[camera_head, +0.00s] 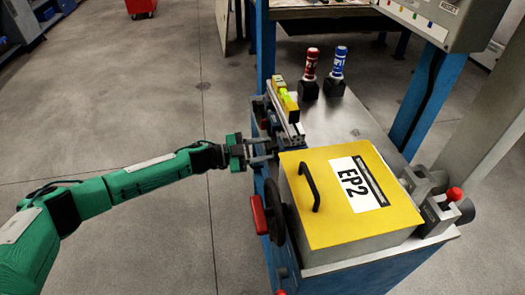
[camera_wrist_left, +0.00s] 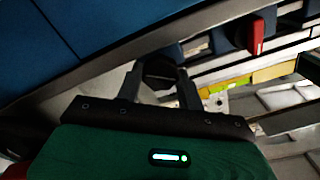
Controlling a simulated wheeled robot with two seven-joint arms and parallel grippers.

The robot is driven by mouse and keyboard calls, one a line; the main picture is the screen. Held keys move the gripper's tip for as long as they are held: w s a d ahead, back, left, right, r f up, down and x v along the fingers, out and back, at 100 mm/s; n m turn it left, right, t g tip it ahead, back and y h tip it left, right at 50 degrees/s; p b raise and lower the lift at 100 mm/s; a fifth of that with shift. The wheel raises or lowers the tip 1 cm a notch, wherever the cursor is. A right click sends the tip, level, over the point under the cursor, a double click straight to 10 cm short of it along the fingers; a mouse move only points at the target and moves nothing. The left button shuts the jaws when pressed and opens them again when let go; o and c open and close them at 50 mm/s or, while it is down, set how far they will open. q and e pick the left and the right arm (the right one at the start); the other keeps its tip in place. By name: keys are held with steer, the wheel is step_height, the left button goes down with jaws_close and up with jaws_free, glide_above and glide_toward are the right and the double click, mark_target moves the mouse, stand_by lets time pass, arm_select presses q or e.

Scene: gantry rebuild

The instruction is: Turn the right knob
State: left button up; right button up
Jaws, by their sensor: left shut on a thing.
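My left gripper (camera_head: 266,150) reaches in from the left to the near-left side of the blue bench, between the rail and the yellow-topped box. In the left wrist view its two fingers (camera_wrist_left: 160,78) are shut on a dark, rounded knob (camera_wrist_left: 159,70), which sits between the fingertips close to the bench edge. In the head view the knob is hidden by the gripper, and I cannot tell there which knob it is. My right gripper is not in view.
The yellow-topped EP2 box (camera_head: 325,228) with a black handle stands close to the gripper. The floor at left is clear.

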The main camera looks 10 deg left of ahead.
arm_select(q)
steer(key=shift+m, duration=0.6)
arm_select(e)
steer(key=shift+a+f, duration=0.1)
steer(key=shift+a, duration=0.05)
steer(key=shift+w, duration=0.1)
arm_select(q)
steer(key=o, duration=0.7)
steer(key=shift+o, duration=1.3)
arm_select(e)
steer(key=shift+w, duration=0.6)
arm_select(q)
steer(key=shift+f, duration=0.1)
